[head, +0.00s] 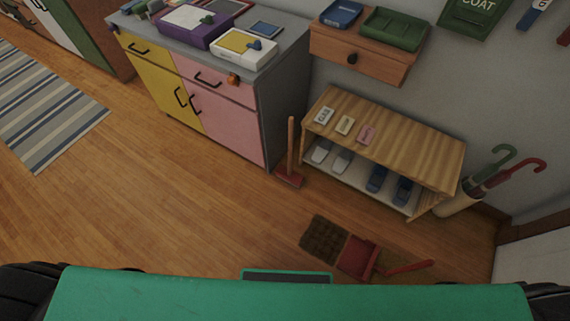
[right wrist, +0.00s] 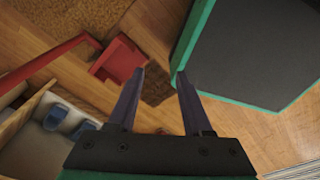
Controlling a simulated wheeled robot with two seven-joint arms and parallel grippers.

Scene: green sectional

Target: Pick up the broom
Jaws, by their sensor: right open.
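The broom (head: 290,150) stands upright on the wood floor in the head view, between the pink cabinet and the shoe shelf. It has a thin wooden handle and a red head at the floor. I cannot make it out in the right wrist view. My right gripper (right wrist: 161,73) shows in the right wrist view, open, with nothing between its fingers. It is apart from the red dustpan (right wrist: 118,60) seen beyond its left finger. Neither gripper shows in the head view, and my left gripper is not in view at all.
The dustpan (head: 358,258) lies beside a brown mat (head: 325,237) in front of me. The shoe shelf (head: 385,135) stands right of the broom, the pink and yellow cabinet (head: 220,125) left. An umbrella stand (head: 458,202) is at right.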

